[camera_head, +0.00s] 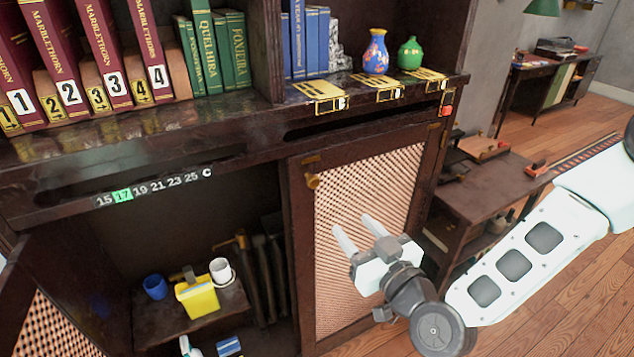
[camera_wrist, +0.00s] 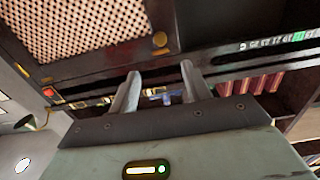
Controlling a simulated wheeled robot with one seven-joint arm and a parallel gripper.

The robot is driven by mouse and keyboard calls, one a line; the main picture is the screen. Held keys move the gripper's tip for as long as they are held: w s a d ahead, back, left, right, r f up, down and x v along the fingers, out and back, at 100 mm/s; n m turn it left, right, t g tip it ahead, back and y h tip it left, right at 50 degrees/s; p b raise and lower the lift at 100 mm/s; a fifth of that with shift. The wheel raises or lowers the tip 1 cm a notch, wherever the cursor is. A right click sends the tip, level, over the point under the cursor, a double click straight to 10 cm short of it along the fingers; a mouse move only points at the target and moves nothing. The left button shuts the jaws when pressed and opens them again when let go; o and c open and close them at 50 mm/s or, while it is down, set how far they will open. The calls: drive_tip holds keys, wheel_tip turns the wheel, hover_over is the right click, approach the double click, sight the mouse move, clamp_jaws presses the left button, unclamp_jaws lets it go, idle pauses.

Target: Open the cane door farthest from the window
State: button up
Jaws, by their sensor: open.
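A closed cane door (camera_head: 400,185) in a dark wood frame fills the cabinet's right bay in the head view; it also shows in the wrist view (camera_wrist: 75,25). Its small brass knob (camera_head: 312,181) is near its upper left corner, and in the wrist view the knob (camera_wrist: 160,40) lies just beyond my fingertips. A second cane door (camera_head: 40,330) at lower left stands swung open. My gripper (camera_head: 353,222) is open and empty in front of the closed door, right of and below the knob in the head view. No window is recognisable in either view.
The open left bay holds a blue cup (camera_head: 155,287), a yellow object (camera_head: 199,297) and a white cup (camera_head: 220,270) on a small shelf. Books, a vase (camera_head: 375,52) and a green pot (camera_head: 410,54) stand above. A low brown table (camera_head: 490,185) is to the right.

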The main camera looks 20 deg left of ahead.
sight(315, 184)
drive_tip(key=p+x, duration=0.4)
drive_tip(key=x, duration=1.1)
drive_tip(key=shift+w+a, duration=0.15)
drive_tip(key=shift+a, duration=0.15)
drive_tip(key=shift+c, duration=0.3)
clamp_jaws()
